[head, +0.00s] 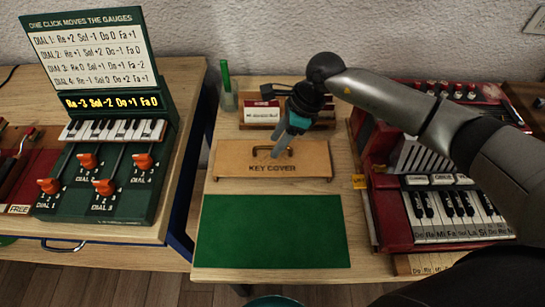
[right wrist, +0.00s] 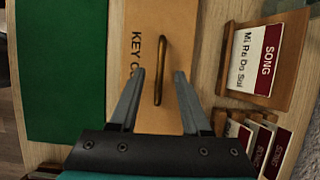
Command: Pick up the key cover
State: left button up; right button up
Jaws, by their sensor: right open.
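The key cover (head: 235,163) is a flat wooden board labelled KEY COVER, with a dark arched handle (head: 262,151). It lies on the table behind a green mat. My right gripper (head: 280,150) is above the cover, over its handle. In the right wrist view the open fingers (right wrist: 159,72) are on either side of the handle (right wrist: 163,70), apart from it. Part of the key cover (right wrist: 176,18) shows there too, with its label partly hidden by a finger. Whether the fingers are down at handle height is hard to tell. My left gripper is not in view.
A green mat (head: 272,232) lies in front of the cover. Behind it are a SONG card holder (head: 262,115) and a green tube in a glass (head: 228,92). A red keyboard instrument (head: 395,215) stands right; a green dial panel (head: 105,195) stands left.

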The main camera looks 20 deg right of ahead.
aim_at(272, 147)
jog(key=shift+x, duration=1.5)
jog(key=shift+c, duration=0.3)
jog(key=shift+r, duration=0.1)
grip_shut()
